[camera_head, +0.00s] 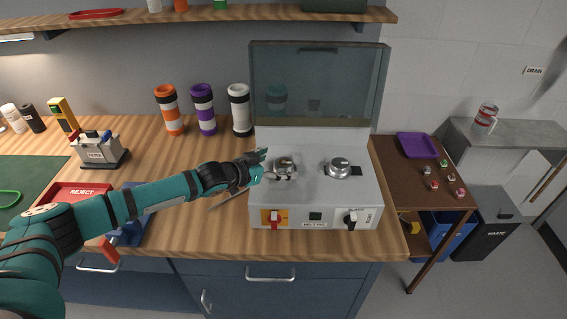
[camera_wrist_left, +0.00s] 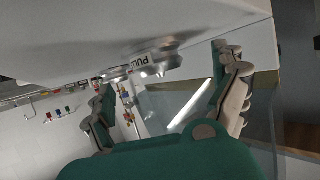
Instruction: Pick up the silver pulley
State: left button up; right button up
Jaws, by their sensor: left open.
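Two round silver parts sit on top of the white tube-blower machine (camera_head: 318,190) in the head view. The left silver part (camera_head: 285,163) is beside my left gripper (camera_head: 264,165), which reaches in from the left over the machine's edge. The other silver part (camera_head: 341,168) sits further right, clear of the gripper. In the left wrist view, a shiny silver pulley (camera_wrist_left: 153,63) with a label starting "PULL" shows between the spread fingers of my left gripper (camera_wrist_left: 163,72). The gripper is open, and I cannot tell whether a finger touches the pulley. My right gripper is not in view.
A clear raised lid (camera_head: 318,85) stands behind the silver parts. Orange, purple and white striped tubes (camera_head: 204,110) stand on the wooden counter to the left. A red REJECT tray (camera_head: 80,194) lies beside my left arm. A brown side table (camera_head: 420,170) stands at the right.

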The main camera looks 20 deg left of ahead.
pick_arm(q)
jog(key=shift+x, duration=1.15)
jog(key=shift+s, duration=0.1)
jog(key=shift+c, duration=0.8)
jog(key=c, duration=1.4)
jog(key=shift+r, duration=0.1)
jog(key=shift+c, duration=0.2)
